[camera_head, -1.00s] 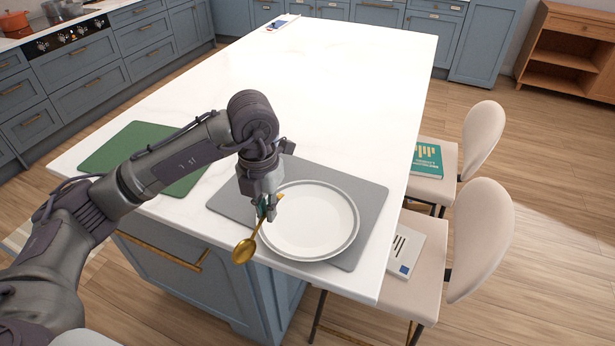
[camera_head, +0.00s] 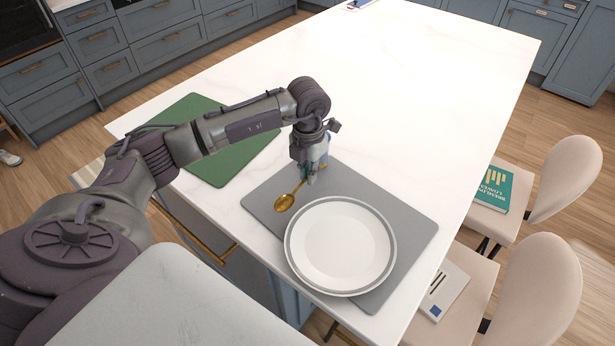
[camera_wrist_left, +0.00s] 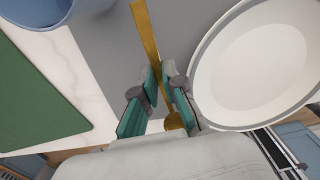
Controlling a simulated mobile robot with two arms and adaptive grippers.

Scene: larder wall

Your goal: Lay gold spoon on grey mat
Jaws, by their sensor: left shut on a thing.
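The gold spoon (camera_head: 285,202) is held in my left gripper (camera_head: 311,178), over the left part of the grey mat (camera_head: 262,190). In the left wrist view, the shut fingers (camera_wrist_left: 160,82) grip the spoon's handle (camera_wrist_left: 145,30), and its bowl (camera_wrist_left: 173,121) shows below them. The spoon lies left of the white plate (camera_head: 340,245) and apart from it. I cannot tell whether the spoon touches the mat. The mat lies on the white island, with the plate on its front right part. My right gripper is not in view.
A green mat (camera_head: 225,160) lies to the left, behind my left arm. A blue vessel (camera_wrist_left: 35,8) stands close to the gripper, mostly hidden in the head view. Chairs with a green book (camera_head: 494,190) and a pale book (camera_head: 445,290) stand right.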

